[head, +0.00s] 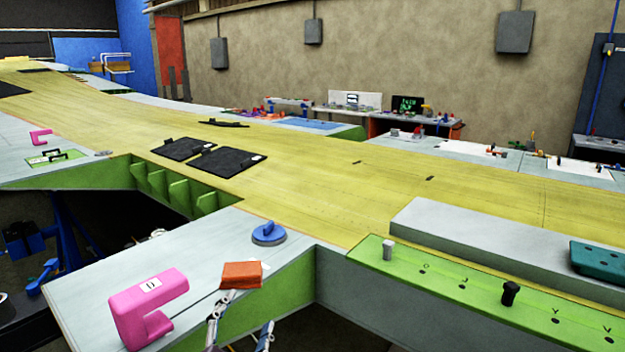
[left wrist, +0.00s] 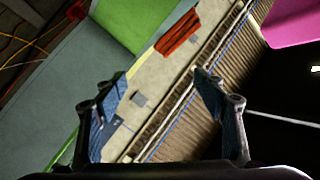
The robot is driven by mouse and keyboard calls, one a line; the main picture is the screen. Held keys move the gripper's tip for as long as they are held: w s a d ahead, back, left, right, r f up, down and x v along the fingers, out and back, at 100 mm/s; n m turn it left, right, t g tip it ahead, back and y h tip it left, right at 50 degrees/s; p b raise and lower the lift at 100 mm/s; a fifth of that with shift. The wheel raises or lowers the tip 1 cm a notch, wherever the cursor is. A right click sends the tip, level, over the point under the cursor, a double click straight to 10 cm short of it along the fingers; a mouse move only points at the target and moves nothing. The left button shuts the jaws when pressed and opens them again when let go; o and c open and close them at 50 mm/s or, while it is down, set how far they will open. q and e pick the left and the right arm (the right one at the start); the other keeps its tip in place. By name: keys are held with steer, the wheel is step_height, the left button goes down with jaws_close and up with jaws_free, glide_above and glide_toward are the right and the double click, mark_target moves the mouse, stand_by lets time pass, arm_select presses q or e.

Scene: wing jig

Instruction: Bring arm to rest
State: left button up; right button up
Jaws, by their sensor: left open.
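My left gripper (head: 243,318) is at the bottom of the head view, just off the front edge of the grey bench. Its two fingers are spread apart with nothing between them. In the left wrist view the left gripper (left wrist: 158,82) also shows open and empty, its fingers apart. An orange block (head: 241,274) lies on the bench just beyond the fingertips. A pink C-shaped piece (head: 143,306) with a white label stands on the bench to the gripper's left. My right gripper is not in view.
A blue round-based tool (head: 268,234) sits farther back on the grey bench (head: 165,250). The long yellow wing panel (head: 310,185) runs behind. A green strip (head: 455,275) with pegs and holes lies at right, beside a grey bar (head: 490,245). A dark gap opens at left.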

arm_select(q)
steer(key=s+a+f+n+g+y, duration=0.1)
steer(key=s+a+f+n+g, duration=0.1)
steer(key=s+f, duration=0.3)
steer(key=s+a+f+n+g+y, duration=0.1)
steer(key=s+a+f+n+g, duration=0.15)
steer(key=f, duration=0.35)
steer(key=s+a+f+n+g, duration=0.2)
steer(key=s+f+g, duration=0.4)
steer(key=s, duration=0.6)
steer(key=s+a+f+n+g, duration=0.1)
steer(key=s+f+n+g, duration=0.15)
steer(key=s+f, duration=0.75)
steer(key=s+f+m+g, duration=0.1)
steer(key=s+f, duration=0.1)
steer(key=f, duration=1)
steer(key=s+f+g, duration=0.1)
steer(key=s+f, duration=0.1)
steer(key=f, duration=1)
steer(key=s+a+f+g, duration=0.1)
steer(key=s+a+f, duration=0.2)
steer(key=s+f, duration=1.3)
steer(key=shift+s, duration=0.55)
